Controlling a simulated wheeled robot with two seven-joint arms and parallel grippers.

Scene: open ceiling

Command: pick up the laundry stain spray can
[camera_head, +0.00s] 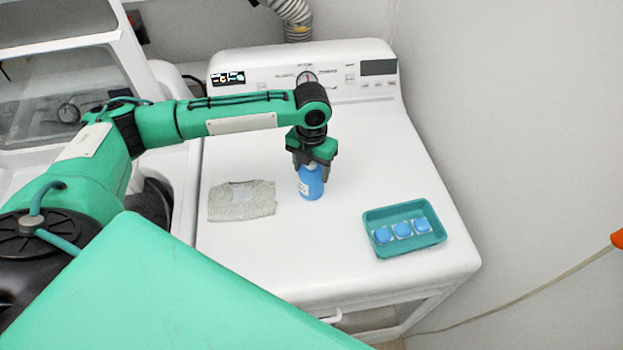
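The laundry stain spray can (311,185) is a small blue can with a whitish label. It stands upright on the white top of the machine (340,235), right of a folded grey cloth. My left gripper (313,163) points down over the can, with its fingers at the can's upper part. The fingers and the green gripper body hide the can's top. I cannot tell whether the fingers are closed on it or only around it. My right gripper is not in view.
A grey folded cloth (242,202) lies left of the can. A teal tray (378,250) with three blue-and-white pieces (403,229) sits at the front right. The control panel (378,68) rises at the back. The surface between can and tray is clear.

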